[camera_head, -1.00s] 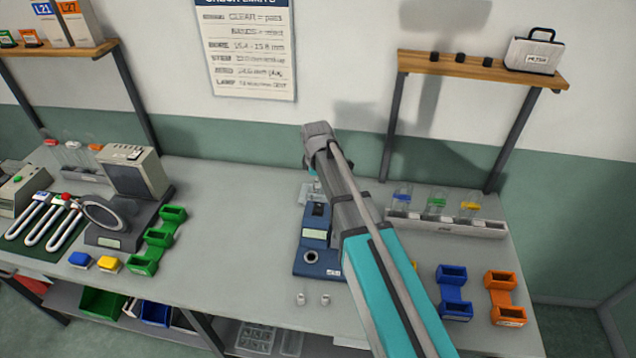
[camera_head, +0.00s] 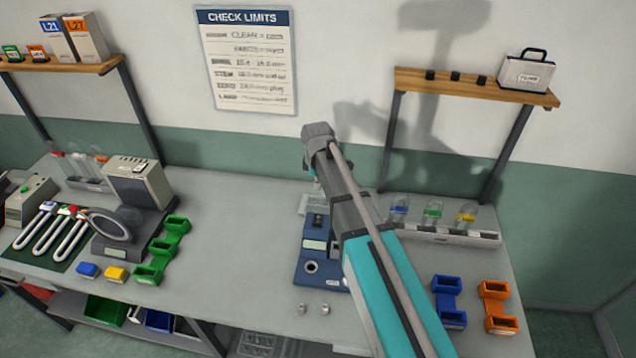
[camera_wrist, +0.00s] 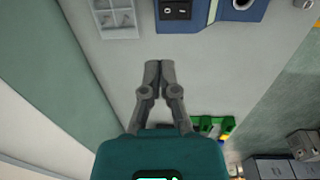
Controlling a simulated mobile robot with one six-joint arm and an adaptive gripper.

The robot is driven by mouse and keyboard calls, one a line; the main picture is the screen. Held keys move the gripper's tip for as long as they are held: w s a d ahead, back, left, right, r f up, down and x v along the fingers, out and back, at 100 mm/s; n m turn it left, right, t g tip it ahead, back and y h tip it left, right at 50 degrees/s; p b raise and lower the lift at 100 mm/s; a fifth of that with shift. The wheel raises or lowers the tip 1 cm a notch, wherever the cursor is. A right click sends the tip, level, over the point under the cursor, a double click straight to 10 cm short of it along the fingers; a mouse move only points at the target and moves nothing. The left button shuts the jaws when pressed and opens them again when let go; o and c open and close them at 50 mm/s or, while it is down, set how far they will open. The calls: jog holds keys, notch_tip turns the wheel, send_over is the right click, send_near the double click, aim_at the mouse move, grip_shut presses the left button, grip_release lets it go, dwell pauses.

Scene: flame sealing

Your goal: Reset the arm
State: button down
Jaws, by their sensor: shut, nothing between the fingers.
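My gripper (camera_wrist: 160,75) shows in the wrist view with its two fingers together and nothing between them. It is above the grey workbench (camera_head: 240,240), which fills much of the wrist view. In the head view my arm reaches from the lower right up over the bench, and the fingers are mostly hidden behind it. A blue device (camera_head: 312,266) with a round socket stands just left of my arm; part of it also shows at the top of the wrist view (camera_wrist: 215,12).
A clear-tube rack (camera_head: 440,236) stands to the right, with blue bins (camera_head: 448,302) and orange bins (camera_head: 497,306) in front. Green bins (camera_head: 163,250), a grey instrument (camera_head: 138,190) and glass U-tubes (camera_head: 68,240) are at left. Shelves (camera_head: 470,86) overhang the back.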

dwell(0.3)
jog(key=s+d+f+m+b, duration=0.5)
jog(key=s+d+m, duration=0.3)
jog(key=s, duration=0.1)
jog(key=s+d+f+m+g+b, duration=0.1)
jog(key=s+d+f+m+b, duration=0.5)
jog(key=s+d+m, duration=0.2)
jog(key=s+d, duration=0.1)
jog(key=s, duration=0.1)
jog(key=shift+s+f+b, duration=0.3)
dwell(0.4)
